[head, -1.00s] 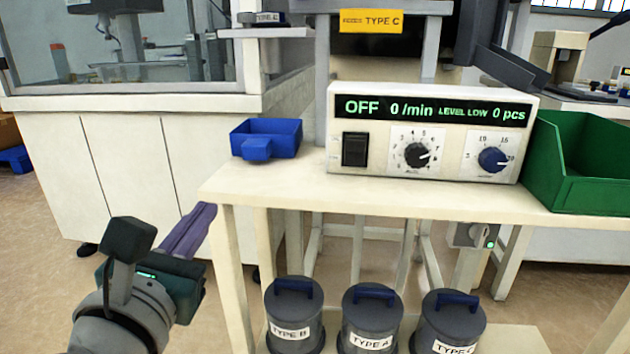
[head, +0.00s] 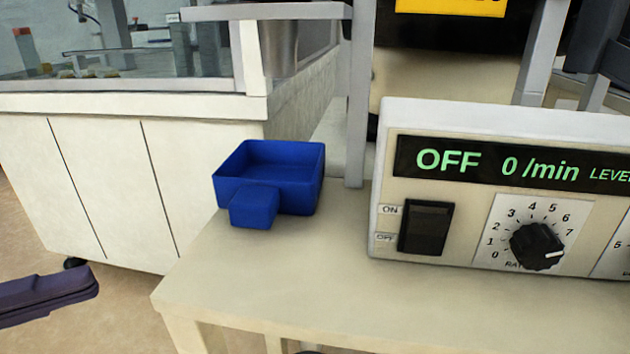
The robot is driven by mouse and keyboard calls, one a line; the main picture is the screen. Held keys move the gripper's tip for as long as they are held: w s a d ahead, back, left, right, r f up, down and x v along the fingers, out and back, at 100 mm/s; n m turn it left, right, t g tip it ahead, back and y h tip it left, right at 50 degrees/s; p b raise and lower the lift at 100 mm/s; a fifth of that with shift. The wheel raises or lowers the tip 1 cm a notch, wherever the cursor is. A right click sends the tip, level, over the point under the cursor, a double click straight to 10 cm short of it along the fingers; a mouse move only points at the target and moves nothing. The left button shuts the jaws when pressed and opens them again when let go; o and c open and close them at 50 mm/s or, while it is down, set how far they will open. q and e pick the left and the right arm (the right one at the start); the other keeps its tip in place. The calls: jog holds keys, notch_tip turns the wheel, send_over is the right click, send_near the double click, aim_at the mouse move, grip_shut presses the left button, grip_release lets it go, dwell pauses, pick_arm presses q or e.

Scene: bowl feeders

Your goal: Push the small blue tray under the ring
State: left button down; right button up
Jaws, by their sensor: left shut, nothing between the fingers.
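The small blue tray (head: 268,165) sits upright on the cream table (head: 270,285), near its left edge. A blue block-shaped handle (head: 254,207) sticks out from its front. A grey metal cylinder (head: 280,45) hangs under a shelf behind and above the tray; I cannot tell whether it is the ring. My left gripper (head: 85,284) shows only its dark purple fingers at the left edge of the head view. They are shut and empty, left of the table and apart from the tray. My right gripper is not in view.
The control box (head: 392,200), reading OFF and 0 /min, stands right of the tray. A grey post (head: 357,110) rises between them at the back. A white cabinet (head: 150,190) stands behind on the left. The table in front of the tray is clear.

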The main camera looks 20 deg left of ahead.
aim_at(202, 260)
pick_arm(q)
jog(key=b+x, duration=0.1)
jog(key=x, duration=0.7)
jog(key=shift+w+d+b, duration=0.15)
jog(key=shift+d+b, duration=0.15)
jog(key=shift+b, duration=0.05)
jog(key=w+b, duration=0.1)
jog(key=w, duration=0.2)
jog(key=shift+w+f, duration=0.1)
jog(key=shift+w, duration=0.15)
jog(key=shift+w+a+b, duration=0.15)
jog(key=shift+w+b, duration=0.2)
jog(key=shift+w, duration=0.15)
